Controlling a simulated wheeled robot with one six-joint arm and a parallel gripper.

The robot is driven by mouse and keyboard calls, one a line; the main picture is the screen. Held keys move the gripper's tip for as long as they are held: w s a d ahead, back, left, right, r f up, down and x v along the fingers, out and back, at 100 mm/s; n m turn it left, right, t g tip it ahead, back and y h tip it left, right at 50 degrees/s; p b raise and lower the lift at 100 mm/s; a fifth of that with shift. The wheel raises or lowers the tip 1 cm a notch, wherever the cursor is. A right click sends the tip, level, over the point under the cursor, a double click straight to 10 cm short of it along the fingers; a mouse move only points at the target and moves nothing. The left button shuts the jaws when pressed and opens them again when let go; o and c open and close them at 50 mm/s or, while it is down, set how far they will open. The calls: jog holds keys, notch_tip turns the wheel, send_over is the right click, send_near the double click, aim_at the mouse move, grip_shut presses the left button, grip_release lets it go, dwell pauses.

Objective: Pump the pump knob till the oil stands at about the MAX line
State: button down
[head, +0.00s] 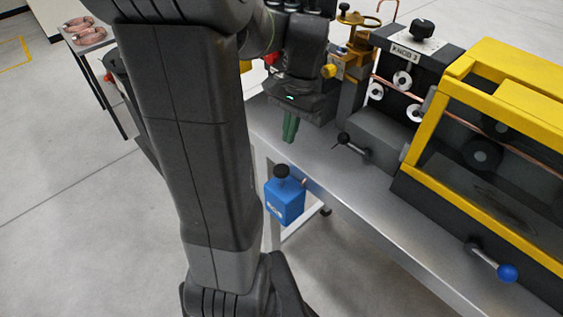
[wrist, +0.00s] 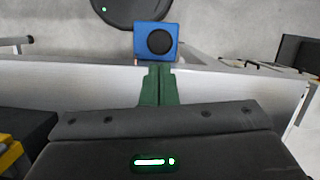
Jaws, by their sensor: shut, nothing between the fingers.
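The blue oil pump box (head: 286,203) is fixed at the front side of the bench, with its black pump knob (head: 282,171) on top. In the wrist view the blue box (wrist: 139,48) lies just ahead of my fingertips, with the round black knob (wrist: 160,41) seen from above. My gripper (head: 290,130) has green fingers and is shut and empty. It is above the bench edge, higher than the knob and apart from it. In the wrist view the shut fingers (wrist: 159,72) point toward the box. The oil level and the MAX line cannot be made out.
The metal bench (head: 330,190) carries a yellow-framed guard (head: 440,100), a black-knobbed lever (head: 344,139) and a blue-balled lever (head: 507,273). A block labelled KNOB 3 (head: 408,48) stands behind. Copper coils (head: 84,29) lie on a side table at far left. Open floor lies left of the bench.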

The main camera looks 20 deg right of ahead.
aim_at(282, 168)
jog(key=shift+f, duration=0.1)
dwell(0.3)
jog(key=b+x, duration=0.6)
jog(key=b, duration=0.1)
jog(key=shift+s+a+f, duration=0.1)
jog(key=shift+a+f, duration=0.1)
jog(key=shift+f, duration=0.2)
